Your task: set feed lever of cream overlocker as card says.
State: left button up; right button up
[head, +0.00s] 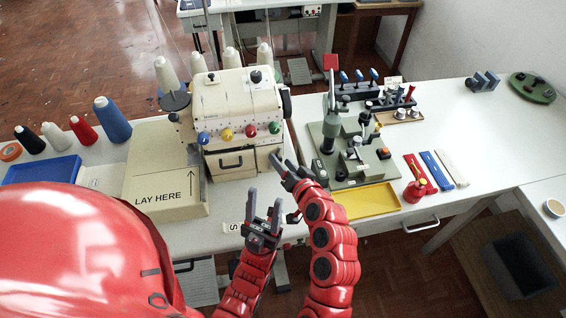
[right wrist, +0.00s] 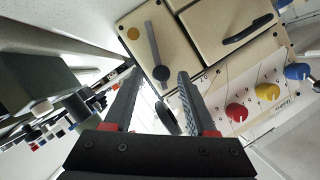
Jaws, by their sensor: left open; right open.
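The cream overlocker (head: 235,100) stands on the white table, with several coloured knobs and a dark drawer handle on its front. In the right wrist view, a grey lever (right wrist: 153,50) sits on a cream panel beside a yellow dot, with a dark round part at one end. My right gripper (head: 283,163) is open and empty, close to the machine's lower right front; in its wrist view the fingertips (right wrist: 159,75) straddle the lever's round end, touching cannot be told. My left gripper (head: 262,212) is open and empty, lower down. A white card (head: 234,227) shows only an "S".
A cream board (head: 160,185) marked "LAY HERE" is left of the machine, with thread cones and a blue tray (head: 42,170) beyond. A green-based press (head: 345,145) and yellow tray (head: 365,199) stand close on the right.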

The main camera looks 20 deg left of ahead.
jog(key=p+v, duration=0.7)
jog(key=v, duration=1)
jog(key=shift+s, duration=0.15)
jog(key=shift+d, duration=0.15)
